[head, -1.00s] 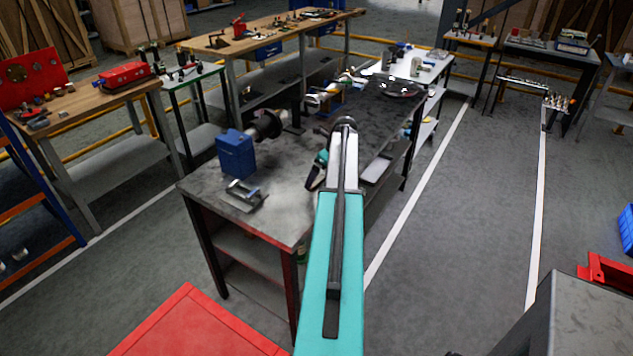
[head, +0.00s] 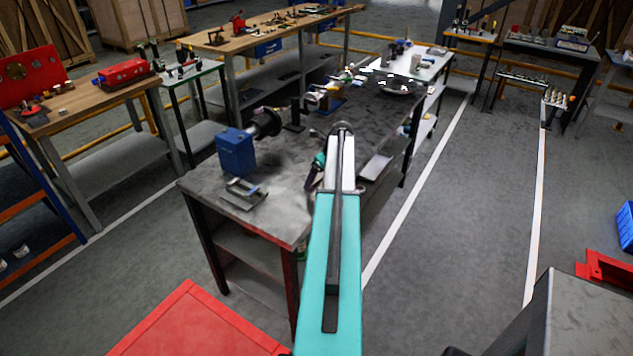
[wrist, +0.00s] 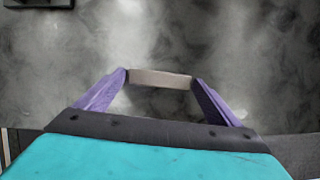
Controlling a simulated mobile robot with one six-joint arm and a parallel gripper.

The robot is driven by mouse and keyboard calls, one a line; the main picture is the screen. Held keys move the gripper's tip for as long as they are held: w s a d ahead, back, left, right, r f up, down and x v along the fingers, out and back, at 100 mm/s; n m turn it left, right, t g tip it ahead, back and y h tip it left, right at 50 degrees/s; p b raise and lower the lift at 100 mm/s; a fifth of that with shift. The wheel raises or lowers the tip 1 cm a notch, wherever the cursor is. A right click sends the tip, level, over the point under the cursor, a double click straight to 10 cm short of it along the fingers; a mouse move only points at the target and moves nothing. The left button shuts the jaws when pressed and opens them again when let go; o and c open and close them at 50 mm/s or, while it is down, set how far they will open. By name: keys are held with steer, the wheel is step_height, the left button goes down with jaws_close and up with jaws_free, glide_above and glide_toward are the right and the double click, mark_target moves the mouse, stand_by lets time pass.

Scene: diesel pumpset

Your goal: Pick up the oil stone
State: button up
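The oil stone (wrist: 160,78) is a small grey-beige bar in the wrist view. It spans the gap between the two purple fingertips of my gripper (wrist: 160,80), and both its ends meet the fingers. My gripper appears shut on it. The grey, stained top of the workbench (wrist: 240,45) lies behind it; I cannot tell how far the stone is above it. In the head view my gripper (head: 313,178) is small, over the bench's right part, partly hidden by my arm. The stone cannot be made out there.
A blue block-like machine (head: 236,153) and a grey metal bracket (head: 243,192) stand on the bench's left part. A grey tray (head: 376,167) lies right of my arm. A dark round plate (head: 400,84) is at the far end. Open floor lies right of the bench.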

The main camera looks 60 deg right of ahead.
steer(key=c, duration=0.7)
steer(key=shift+r, duration=0.15)
steer(key=shift+c, duration=0.2)
steer(key=shift+r+b, duration=0.7)
steer(key=shift+r, duration=0.3)
steer(key=s+a+r+b, duration=0.1)
steer(key=s+b, duration=0.1)
steer(key=s, duration=0.5)
steer(key=s+a+r+b, duration=0.1)
steer(key=s+a+b, duration=0.1)
steer(key=s, duration=0.6)
steer(key=shift+s+a+r+b, duration=0.3)
steer(key=shift+r+b, duration=0.05)
steer(key=shift+b, duration=0.1)
